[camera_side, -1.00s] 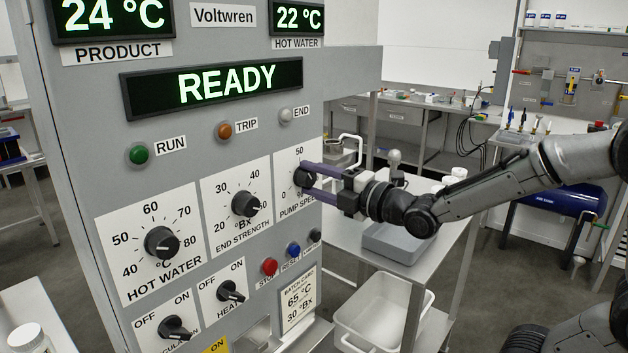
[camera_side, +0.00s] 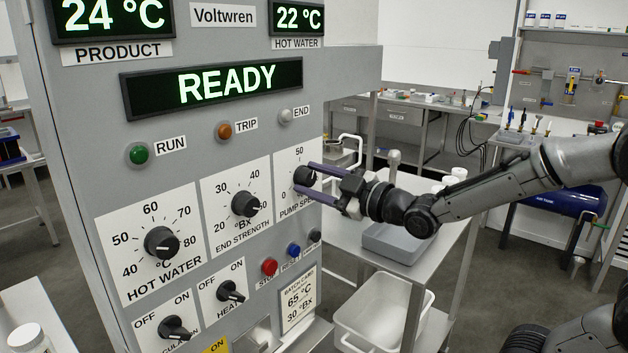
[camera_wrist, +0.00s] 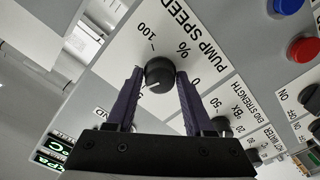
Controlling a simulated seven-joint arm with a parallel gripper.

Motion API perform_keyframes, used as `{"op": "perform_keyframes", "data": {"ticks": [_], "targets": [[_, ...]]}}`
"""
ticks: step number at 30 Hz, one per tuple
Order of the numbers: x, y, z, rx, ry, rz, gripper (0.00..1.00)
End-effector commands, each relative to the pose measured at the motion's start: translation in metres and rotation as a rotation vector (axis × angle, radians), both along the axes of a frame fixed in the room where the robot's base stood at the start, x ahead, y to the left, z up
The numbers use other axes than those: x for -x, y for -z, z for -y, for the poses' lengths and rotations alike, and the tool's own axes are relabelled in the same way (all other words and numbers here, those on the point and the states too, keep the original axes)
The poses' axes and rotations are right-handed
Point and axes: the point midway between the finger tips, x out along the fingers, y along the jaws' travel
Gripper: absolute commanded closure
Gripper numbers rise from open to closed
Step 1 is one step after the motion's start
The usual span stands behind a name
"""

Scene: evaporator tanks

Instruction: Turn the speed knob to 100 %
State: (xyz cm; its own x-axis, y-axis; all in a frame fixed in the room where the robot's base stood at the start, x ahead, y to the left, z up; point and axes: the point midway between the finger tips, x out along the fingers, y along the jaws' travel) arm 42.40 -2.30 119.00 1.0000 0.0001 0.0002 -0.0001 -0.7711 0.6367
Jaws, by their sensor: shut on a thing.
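The black pump speed knob (camera_side: 303,176) sits on its white dial plate, marked 0, 50 and 100 %, at the right side of the panel. In the wrist view the knob (camera_wrist: 159,73) lies between the two purple fingers, and its pale mark points down-left, roughly toward the partly hidden 50. The 100 mark shows above left of the knob, the 0 to its right. My gripper (camera_side: 309,178) reaches in from the right and is shut on the knob. Its fingers hide part of the dial in the side view.
The end strength knob (camera_side: 245,205) and hot water knob (camera_side: 161,243) stand to the left. Red stop (camera_side: 269,266) and blue reset (camera_side: 293,249) buttons lie below the pump dial. A steel cart with a grey tray (camera_side: 400,243) stands below my arm. The display (camera_side: 212,84) reads READY.

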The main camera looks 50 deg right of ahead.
Motion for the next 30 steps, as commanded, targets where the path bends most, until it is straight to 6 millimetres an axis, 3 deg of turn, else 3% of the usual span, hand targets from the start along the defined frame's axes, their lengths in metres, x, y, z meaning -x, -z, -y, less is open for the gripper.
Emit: {"op": "perform_keyframes", "data": {"ticks": [30], "targets": [[0.0001, 0.0007, 0.0002, -0.965, 0.001, -0.002, 1.00]]}}
